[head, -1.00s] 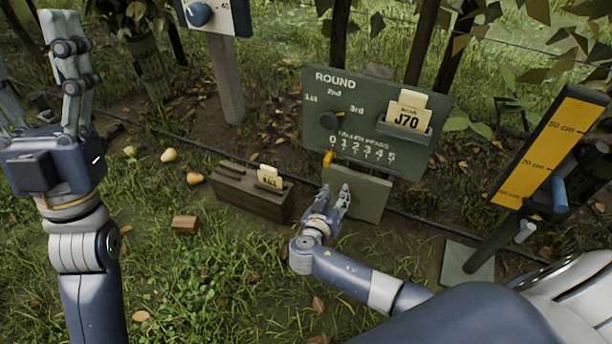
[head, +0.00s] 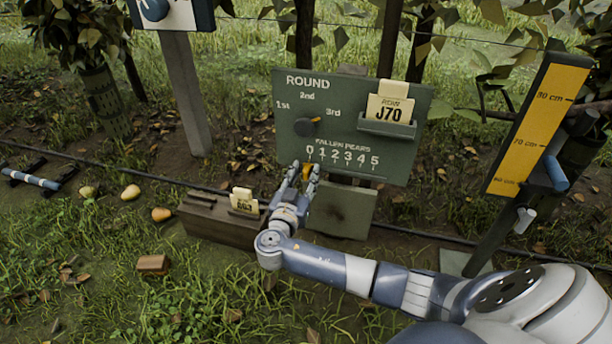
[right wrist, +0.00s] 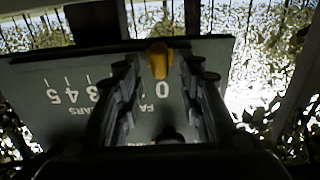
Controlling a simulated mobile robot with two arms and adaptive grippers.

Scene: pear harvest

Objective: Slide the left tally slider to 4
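A green board (head: 250,130) carries a "FALLEN PEARS" scale (head: 343,152) numbered 0 to 5. The yellow slider knob (head: 307,173) is at its left end, by the 0. My right gripper (head: 304,168) is at the board's lower edge with its fingers on either side of the knob. In the right wrist view the scale appears upside down, and the yellow knob (right wrist: 159,62) is between the open fingers (right wrist: 162,75), with a gap visible on each side. My left gripper is out of view.
A round dial (head: 307,126) and a "J70" card (head: 390,110) are on the same board. A plain green panel (head: 342,210) is below it. A wooden box (head: 212,222) with a card stands left of my right gripper. A yellow height gauge (head: 540,125) is at right.

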